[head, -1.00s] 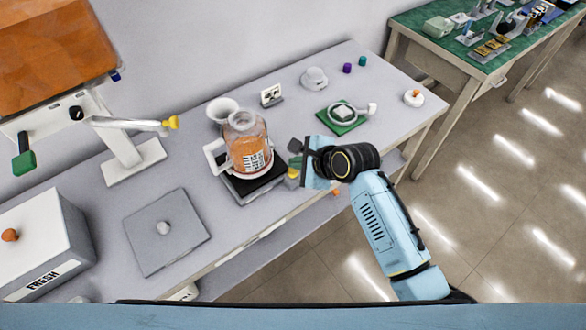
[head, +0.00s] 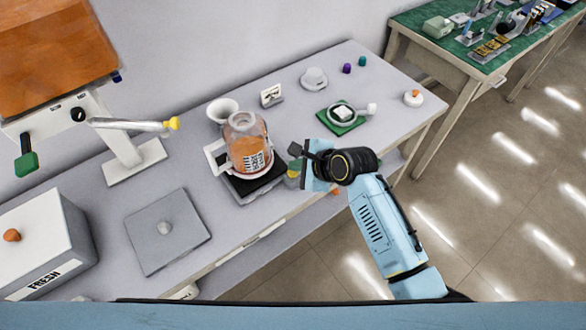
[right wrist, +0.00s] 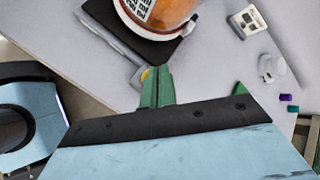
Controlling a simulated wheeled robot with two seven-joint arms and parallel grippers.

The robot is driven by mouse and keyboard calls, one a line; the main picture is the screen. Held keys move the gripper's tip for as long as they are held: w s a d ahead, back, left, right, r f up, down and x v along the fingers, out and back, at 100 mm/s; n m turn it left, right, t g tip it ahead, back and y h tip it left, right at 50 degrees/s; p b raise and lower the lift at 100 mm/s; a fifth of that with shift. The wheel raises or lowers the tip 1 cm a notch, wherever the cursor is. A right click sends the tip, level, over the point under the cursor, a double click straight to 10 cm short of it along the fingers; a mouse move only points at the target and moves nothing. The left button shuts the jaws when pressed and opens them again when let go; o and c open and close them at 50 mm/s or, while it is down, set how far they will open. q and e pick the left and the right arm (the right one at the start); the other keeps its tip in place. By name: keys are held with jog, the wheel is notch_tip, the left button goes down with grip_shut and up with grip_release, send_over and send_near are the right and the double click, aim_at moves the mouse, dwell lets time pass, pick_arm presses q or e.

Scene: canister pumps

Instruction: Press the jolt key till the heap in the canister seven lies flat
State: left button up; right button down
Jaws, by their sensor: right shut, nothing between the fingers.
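The canister (head: 246,144) is a clear jar of orange material with a printed label, too small to read. It stands upright on a black base (head: 252,185). The surface of the heap is not clear enough to judge level or peaked. In the right wrist view the jar (right wrist: 160,12) is cut off at the top. A small yellow piece, seemingly the jolt key (right wrist: 146,75), shows at the base's near right side, partly hidden by my green fingers. My right gripper (head: 293,167) is shut and empty, close beside it; contact cannot be told. My left gripper is out of view.
A white funnel (head: 222,108) stands behind the canister. A grey plate (head: 167,231) and a box marked FRESH (head: 40,240) lie left. A green mat (head: 343,121) with a white dish is right. The dispenser lever (head: 130,124) juts out at left. The table's front edge is near.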

aim_at(297, 173)
jog(key=shift+f, duration=0.75)
dwell(0.5)
dwell(0.3)
jog(key=shift+r+p, duration=1.2)
jog(key=shift+p, duration=0.15)
notch_tip(297, 173, up, 5)
jog(key=p, duration=0.6)
jog(key=shift+r, duration=0.1)
